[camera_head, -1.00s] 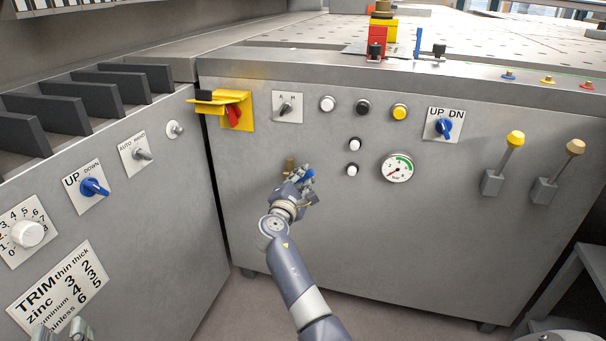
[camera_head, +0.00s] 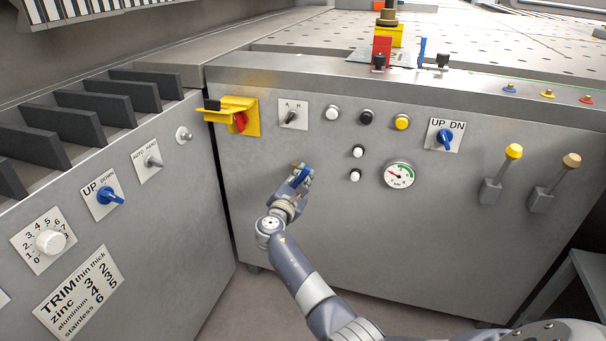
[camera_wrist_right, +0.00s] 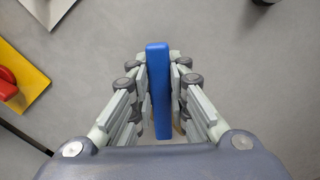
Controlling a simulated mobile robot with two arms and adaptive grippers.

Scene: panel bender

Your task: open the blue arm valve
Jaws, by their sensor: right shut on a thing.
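The blue arm valve has a flat blue lever and a small brass body on the front panel of the grey machine. In the head view the blue lever (camera_head: 304,174) shows only partly, between the fingers of my right gripper (camera_head: 300,181). In the right wrist view the blue lever (camera_wrist_right: 158,90) stands lengthwise between the two finger pairs of my right gripper (camera_wrist_right: 159,88), which are closed on both its sides. The brass body is mostly hidden behind the gripper. My left gripper is not in view.
A yellow switch plate with a red knob (camera_head: 239,122) is up and left of the valve. Push buttons and a pressure gauge (camera_head: 399,175) are to its right. A side cabinet with a blue UP/DOWN knob (camera_head: 111,198) stands at left. The panel below the valve is bare.

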